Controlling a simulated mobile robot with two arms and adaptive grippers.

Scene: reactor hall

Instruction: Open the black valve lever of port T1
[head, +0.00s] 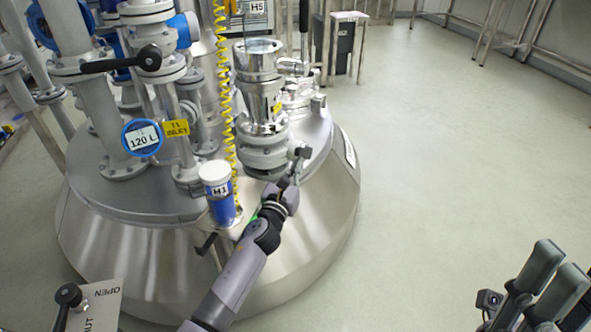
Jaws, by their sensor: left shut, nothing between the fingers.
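The black valve lever (118,63) sticks out to the left, nearly level, from a valve on the grey piping at the upper left. Below it are a blue round dial (142,137) reading T1 120 L and a yellow T1 inlet tag (175,128). My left gripper (299,157) is well to the right of and below this lever, apart from it. It is shut and empty, beside the pale flange of a steel fitting; I cannot tell whether it touches it. Dark parts, probably my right gripper (537,290), are cut off at the lower right.
The steel vessel (310,235) fills the middle. A blue H1 cylinder (219,192), a coiled yellow hose (223,75) and the steel fitting (260,85) stand between gripper and lever. An open/shut plate (100,302) with another black lever is lower left. Floor at right is clear.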

